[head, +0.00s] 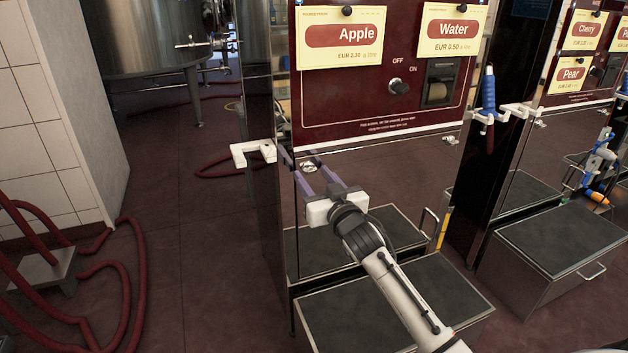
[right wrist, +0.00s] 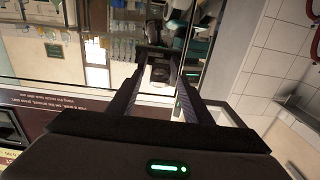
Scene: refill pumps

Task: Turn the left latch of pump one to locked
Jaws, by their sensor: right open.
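Pump one (head: 350,135) is the near dark red cabinet with the Apple and Water cards. Its left latch (head: 309,166) is a small silver piece at the lower left of the red panel, seen between my right gripper's fingers. My right gripper (head: 302,154) is open, its two fingers reaching up and left on either side of the latch. In the right wrist view the open fingers (right wrist: 158,68) frame a small dark fitting with a pale round part; I cannot tell whether they touch it. The right latch (head: 450,140) sits at the panel's lower right. My left gripper is not in view.
A white bracket (head: 253,151) sticks out from the pump's left side. A blue-handled nozzle (head: 488,90) hangs to the right. Black-topped steps (head: 385,305) stand below my right arm. Red hoses (head: 132,290) lie at the left; the floor between is clear.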

